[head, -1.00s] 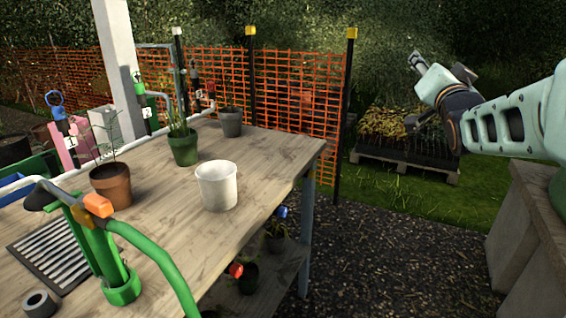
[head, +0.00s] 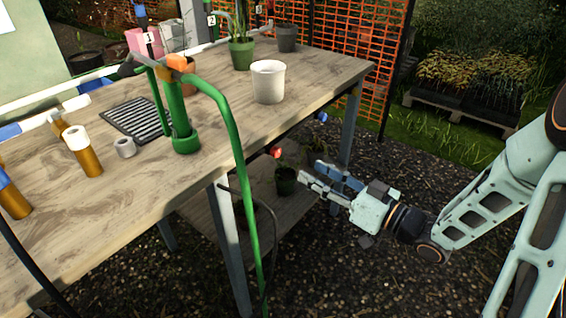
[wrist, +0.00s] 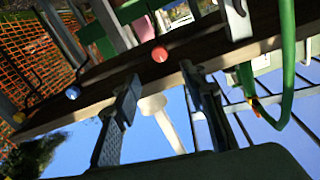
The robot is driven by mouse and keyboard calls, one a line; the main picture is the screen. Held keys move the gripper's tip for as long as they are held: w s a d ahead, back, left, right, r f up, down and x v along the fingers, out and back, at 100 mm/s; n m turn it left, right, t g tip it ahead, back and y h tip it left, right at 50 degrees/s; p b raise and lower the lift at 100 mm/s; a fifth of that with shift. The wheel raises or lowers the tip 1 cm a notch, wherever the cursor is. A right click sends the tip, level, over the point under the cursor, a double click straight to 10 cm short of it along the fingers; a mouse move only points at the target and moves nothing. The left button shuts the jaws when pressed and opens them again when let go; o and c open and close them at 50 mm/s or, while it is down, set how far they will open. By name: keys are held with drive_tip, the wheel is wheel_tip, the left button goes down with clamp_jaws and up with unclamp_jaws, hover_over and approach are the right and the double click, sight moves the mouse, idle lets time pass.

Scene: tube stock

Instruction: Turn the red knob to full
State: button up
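The red knob (head: 276,152) sits under the front edge of the potting table, above the lower shelf. In the wrist view the red knob (wrist: 160,54) shows as a round red face on the dark table edge, beyond the fingertips and between their lines. My gripper (head: 312,172) is in front of the table, to the right of and slightly lower than the knob in the head view. In the wrist view its two fingers (wrist: 160,80) are spread with a clear gap, apart from the knob. The knob's pointer and markings are too small to read.
A blue knob (head: 321,117) sits farther right along the edge, with a yellow knob (wrist: 19,117) beyond it. A green hose (head: 236,150) hangs over the table front left of the red knob. Potted plants (head: 286,180) stand on the lower shelf (head: 262,195). Gravel ground is open.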

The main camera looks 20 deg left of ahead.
sight(278, 153)
drive_tip(key=b+x, duration=0.2)
drive_tip(key=x, duration=0.8)
drive_tip(key=shift+w+a, duration=0.15)
drive_tip(key=shift+a, duration=0.2)
drive_tip(key=shift+c, duration=0.7)
clamp_jaws()
